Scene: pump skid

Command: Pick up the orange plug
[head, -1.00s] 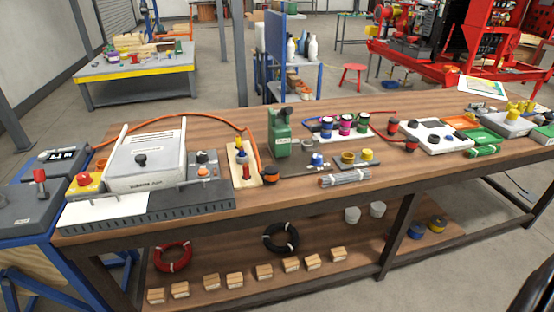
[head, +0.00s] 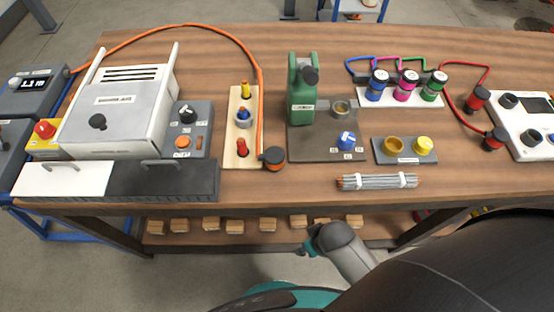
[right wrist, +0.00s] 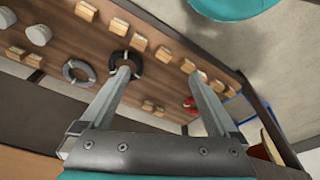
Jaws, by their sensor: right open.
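The orange plug (head: 273,157), with a dark top and an orange body, sits at the end of an orange cable (head: 259,100) on the wooden bench. It is just right of the wooden board with the red and yellow pegs. My right gripper (right wrist: 160,75) is open and empty in the right wrist view, its two fingers apart, facing the bench's lower shelf. The plug does not show in that view. Part of my arm shows low in the head view, in front of the bench, but its fingers cannot be made out there. My left gripper is not in view.
The peg board (head: 233,150) and grey switch box (head: 197,125) stand left of the plug. A green pump (head: 301,95) on a dark plate stands to the right. A bundle of grey rods (head: 378,181) lies near the front edge. Bare bench lies in front of the plug.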

